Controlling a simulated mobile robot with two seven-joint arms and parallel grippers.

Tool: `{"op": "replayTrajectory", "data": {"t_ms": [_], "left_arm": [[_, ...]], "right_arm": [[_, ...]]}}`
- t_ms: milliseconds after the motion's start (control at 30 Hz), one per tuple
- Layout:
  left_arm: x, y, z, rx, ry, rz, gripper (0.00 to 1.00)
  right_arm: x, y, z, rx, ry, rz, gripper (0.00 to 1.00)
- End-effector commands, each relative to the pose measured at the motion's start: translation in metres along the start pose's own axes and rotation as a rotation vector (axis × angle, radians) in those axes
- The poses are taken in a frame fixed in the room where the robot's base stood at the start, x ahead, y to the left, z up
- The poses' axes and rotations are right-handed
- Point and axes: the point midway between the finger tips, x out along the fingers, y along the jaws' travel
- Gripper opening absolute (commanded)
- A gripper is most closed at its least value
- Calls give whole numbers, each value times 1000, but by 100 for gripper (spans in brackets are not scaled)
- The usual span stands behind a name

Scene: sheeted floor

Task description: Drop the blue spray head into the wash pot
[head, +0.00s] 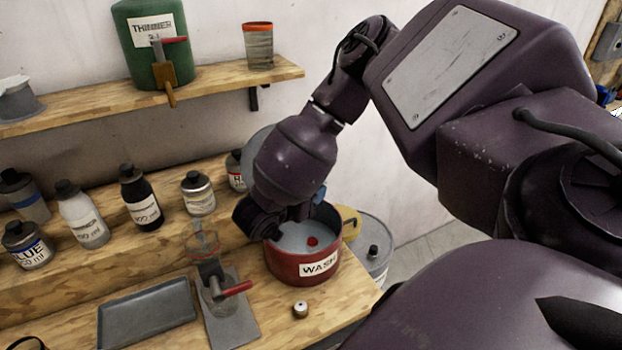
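The red wash pot (318,268), labelled "WASH", stands on the bench with pale liquid and a small red piece (312,241) inside. My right gripper (285,222) is over the left and back part of the pot, pointing down. The arm's wrist hides much of its fingers. A small blue piece (320,195), likely the blue spray head, shows at the right side of the gripper, above the pot's back rim. It is partly hidden, and I cannot tell whether the fingers hold it. My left gripper is not in view.
A clamp stand with a red handle (236,289) and a grey tray (147,313) are left of the pot. A small capped item (300,309) lies in front. Several bottles line the raised step behind. A yellow item (350,223) and grey can (374,250) are at right.

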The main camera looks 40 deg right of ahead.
Motion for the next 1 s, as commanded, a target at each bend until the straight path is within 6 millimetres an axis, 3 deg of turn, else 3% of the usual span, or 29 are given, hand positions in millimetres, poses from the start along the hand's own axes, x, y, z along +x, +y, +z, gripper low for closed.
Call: {"op": "replayTrajectory", "data": {"t_ms": [367, 400, 567, 1000], "left_arm": [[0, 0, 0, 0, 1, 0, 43], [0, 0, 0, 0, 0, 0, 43], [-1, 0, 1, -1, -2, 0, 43], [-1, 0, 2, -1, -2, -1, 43]], "right_arm": [[1, 0, 4, 1, 0, 0, 10], [1, 0, 4, 1, 0, 0, 39], [1, 0, 4, 1, 0, 0, 64], [-1, -1, -5, 2, 0, -2, 64]]}}
